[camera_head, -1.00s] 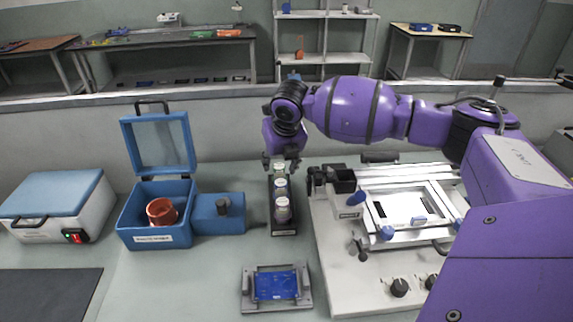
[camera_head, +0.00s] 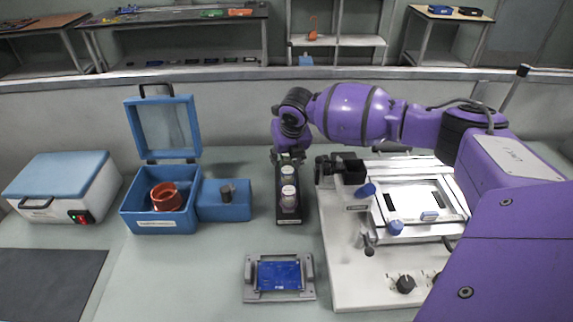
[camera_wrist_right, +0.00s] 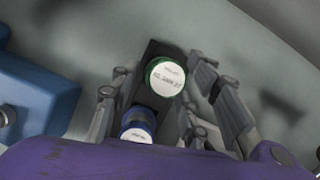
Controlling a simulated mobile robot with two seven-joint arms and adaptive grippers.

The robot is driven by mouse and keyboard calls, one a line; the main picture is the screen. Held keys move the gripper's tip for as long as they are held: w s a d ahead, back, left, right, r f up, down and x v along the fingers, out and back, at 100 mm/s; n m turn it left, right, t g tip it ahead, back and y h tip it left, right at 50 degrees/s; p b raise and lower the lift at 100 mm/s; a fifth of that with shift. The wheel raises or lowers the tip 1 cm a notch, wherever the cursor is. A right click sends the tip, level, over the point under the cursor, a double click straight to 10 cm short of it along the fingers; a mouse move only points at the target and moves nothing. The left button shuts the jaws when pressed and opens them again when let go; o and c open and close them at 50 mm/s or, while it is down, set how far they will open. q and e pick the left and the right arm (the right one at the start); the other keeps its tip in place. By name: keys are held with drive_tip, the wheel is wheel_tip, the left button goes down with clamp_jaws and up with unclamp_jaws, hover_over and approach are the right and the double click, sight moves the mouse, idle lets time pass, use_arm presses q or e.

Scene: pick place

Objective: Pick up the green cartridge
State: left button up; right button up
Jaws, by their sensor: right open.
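The green cartridge, with a green rim and a white labelled top, shows in the right wrist view (camera_wrist_right: 166,77). It stands at the far end of a narrow black rack (camera_head: 290,216). In the head view my right gripper hides it. My right gripper (camera_head: 288,157) is open over the far end of the rack. In the wrist view the right gripper's fingers (camera_wrist_right: 160,75) lie on either side of the green cartridge; contact cannot be told. A blue-rimmed cartridge (camera_wrist_right: 137,128) stands beside it in the rack. My left gripper is out of view.
A blue open-lidded box (camera_head: 160,220) holding a red-brown ring stands left of the rack, with a smaller blue block (camera_head: 224,208) between. A white machine with a frame (camera_head: 350,260) is close on the right. A blue plate in a grey holder (camera_head: 279,274) lies in front.

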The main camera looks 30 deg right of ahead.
clamp_jaws()
drive_tip(key=shift+r, duration=0.1)
drive_tip(key=shift+r, duration=0.1)
